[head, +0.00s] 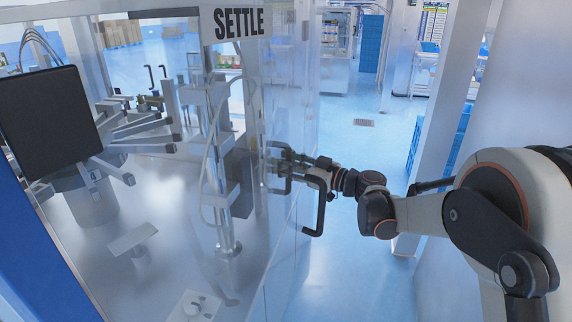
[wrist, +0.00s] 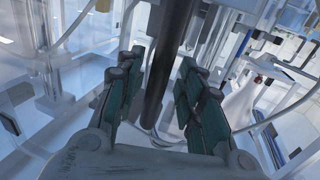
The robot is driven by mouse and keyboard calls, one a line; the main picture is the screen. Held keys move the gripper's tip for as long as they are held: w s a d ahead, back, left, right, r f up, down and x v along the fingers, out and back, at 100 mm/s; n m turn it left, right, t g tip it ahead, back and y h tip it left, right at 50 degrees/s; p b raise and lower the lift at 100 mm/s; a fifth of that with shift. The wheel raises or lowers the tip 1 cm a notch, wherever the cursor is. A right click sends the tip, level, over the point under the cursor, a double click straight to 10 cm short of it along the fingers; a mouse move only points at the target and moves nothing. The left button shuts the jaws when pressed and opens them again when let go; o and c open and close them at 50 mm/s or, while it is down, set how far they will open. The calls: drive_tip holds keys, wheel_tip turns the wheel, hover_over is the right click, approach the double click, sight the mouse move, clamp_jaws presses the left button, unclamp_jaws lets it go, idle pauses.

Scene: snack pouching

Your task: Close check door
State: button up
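A clear door panel (head: 285,235) stands at the right side of the machine enclosure under a SETTLE sign (head: 240,22). A black bar handle (head: 320,208) shows on it, partly hidden by my gripper. My gripper (head: 280,168) is at the handle's upper part in the head view. In the wrist view my gripper (wrist: 162,100) has its two green-padded fingers apart. The dark handle bar (wrist: 168,60) runs between them, with gaps visible on both sides. No label reading "check" is visible. I cannot tell how far the panel is swung.
Inside the enclosure is a machine with several radiating metal arms (head: 130,130) and a dark box (head: 48,118). Two small black handles (head: 155,77) show at the back left. A pale pillar (head: 440,110) stands on the right. The blue floor aisle (head: 365,150) beyond is clear.

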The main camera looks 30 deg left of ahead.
drive_tip(key=shift+d, duration=0.1)
drive_tip(key=d, duration=1.1)
drive_tip(key=shift+s+d, duration=0.25)
drive_tip(key=shift+d, duration=0.1)
drive_tip(key=s+d+r+m+t+h, duration=0.15)
drive_tip(key=s+d+m+h, duration=0.3)
drive_tip(key=d, duration=0.55)
drive_tip(key=s+d+r+m+t+h, duration=0.1)
drive_tip(key=s+d+m+t+h, duration=0.25)
drive_tip(key=s+d, duration=0.45)
drive_tip(key=s+d+f+m+h, duration=0.2)
drive_tip(key=s+d, duration=0.3)
drive_tip(key=d, duration=0.4)
drive_tip(key=s+d+f+m+t+h, duration=0.1)
drive_tip(key=s+d+m+h, duration=0.3)
drive_tip(key=d, duration=0.4)
drive_tip(key=s+d+f+m+h, duration=0.2)
drive_tip(key=s+d, duration=0.4)
drive_tip(key=d, duration=0.3)
drive_tip(key=shift+s+d+f+m+t+h, duration=0.15)
drive_tip(key=shift+d+f+m+t+h, duration=0.15)
drive_tip(key=shift+m+h, duration=0.6)
